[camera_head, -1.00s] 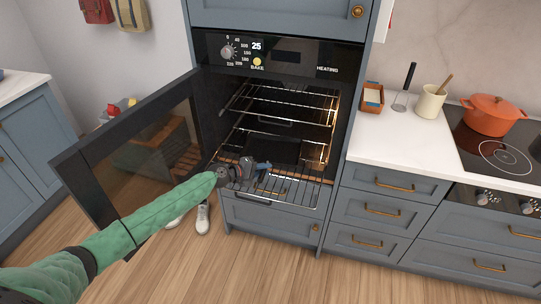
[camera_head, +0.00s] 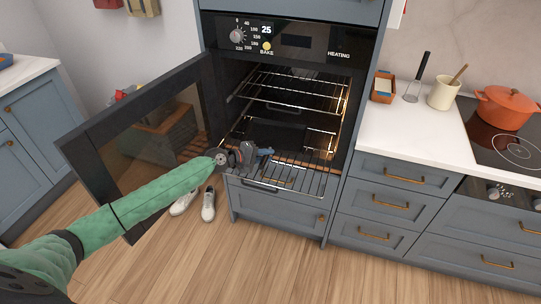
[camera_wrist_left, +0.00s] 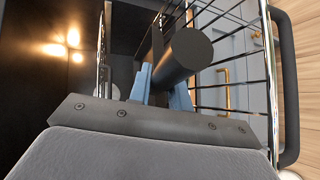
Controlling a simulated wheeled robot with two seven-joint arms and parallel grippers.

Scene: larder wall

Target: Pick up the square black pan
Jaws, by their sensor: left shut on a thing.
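The square black pan (camera_head: 275,136) lies flat inside the open oven, on the lower wire rack; its dark shape blends with the interior. My left gripper (camera_head: 265,152) is at the oven mouth, just above the front of that rack. In the left wrist view its blue fingers (camera_wrist_left: 164,88) are shut on a dark, round handle (camera_wrist_left: 187,55), which I take to be the pan's. The join between handle and pan is hidden. My right gripper is not in view.
The lower rack (camera_head: 312,182) sticks out of the oven. The oven door (camera_head: 95,140) hangs open at the left, beside my arm. An upper rack (camera_head: 290,85) sits above. Shoes (camera_head: 208,205) stand on the floor below. The worktop (camera_head: 400,135) is at the right.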

